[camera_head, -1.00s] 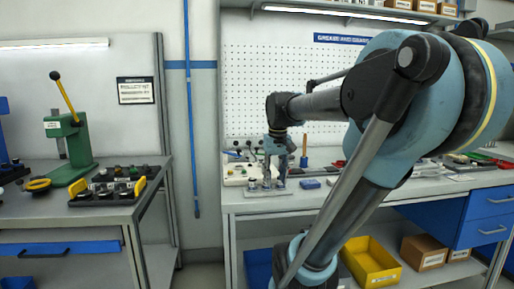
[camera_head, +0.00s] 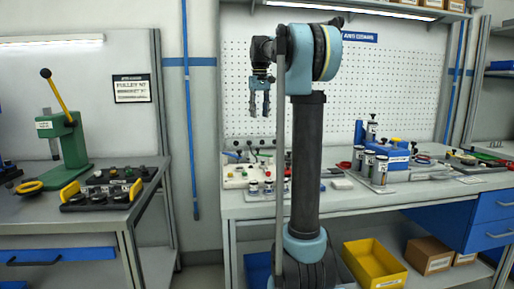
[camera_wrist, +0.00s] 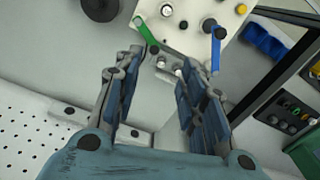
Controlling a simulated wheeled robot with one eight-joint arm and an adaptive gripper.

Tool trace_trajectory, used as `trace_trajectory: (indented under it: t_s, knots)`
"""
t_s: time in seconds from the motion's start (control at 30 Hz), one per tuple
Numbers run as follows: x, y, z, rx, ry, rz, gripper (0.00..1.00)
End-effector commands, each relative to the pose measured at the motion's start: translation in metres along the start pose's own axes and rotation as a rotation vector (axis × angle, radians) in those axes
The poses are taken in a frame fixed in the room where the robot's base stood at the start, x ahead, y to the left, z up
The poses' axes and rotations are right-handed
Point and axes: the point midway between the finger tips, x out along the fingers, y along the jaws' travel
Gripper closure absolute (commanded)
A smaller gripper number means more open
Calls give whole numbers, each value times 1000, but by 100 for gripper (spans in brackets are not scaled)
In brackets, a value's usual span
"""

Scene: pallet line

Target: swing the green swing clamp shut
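The green swing clamp (camera_wrist: 147,33) shows in the wrist view as a green lever near the top left edge of a white plate (camera_wrist: 195,12). It slants from the upper left down to a dark pivot. In the head view the plate (camera_head: 236,171) stands at the left end of the right bench; the green clamp is too small there to make out surely. My gripper (camera_head: 260,108) hangs above the plate, fingers pointing down. Its fingers are apart and empty in the wrist view (camera_wrist: 160,85) too, clear of the clamp.
A blue lever (camera_wrist: 215,50) and several knobs sit on the same plate. Small jars (camera_head: 268,187) stand at the bench's front. A blue holder with cylinders (camera_head: 390,158) stands to the right. A pegboard (camera_head: 400,75) is behind. The left bench carries a green press (camera_head: 70,145).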

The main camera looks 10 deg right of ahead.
Motion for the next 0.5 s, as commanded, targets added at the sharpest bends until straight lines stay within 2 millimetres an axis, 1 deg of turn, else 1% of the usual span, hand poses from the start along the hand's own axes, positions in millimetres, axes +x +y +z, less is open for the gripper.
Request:
trace_trajectory:
  t_s: [0.03, 0.1, 0.27, 0.37, 0.5]
  knots:
    - [-4, 2, -10, -5, -4, -1, 62]
    - [-7, 3, -18, -11, -8, -2, 62]
    - [-9, 5, -28, -17, -12, -3, 62]
    - [-4, 5, -28, -17, -13, -3, 62]
    - [13, 5, -28, -17, -13, -3, 62]
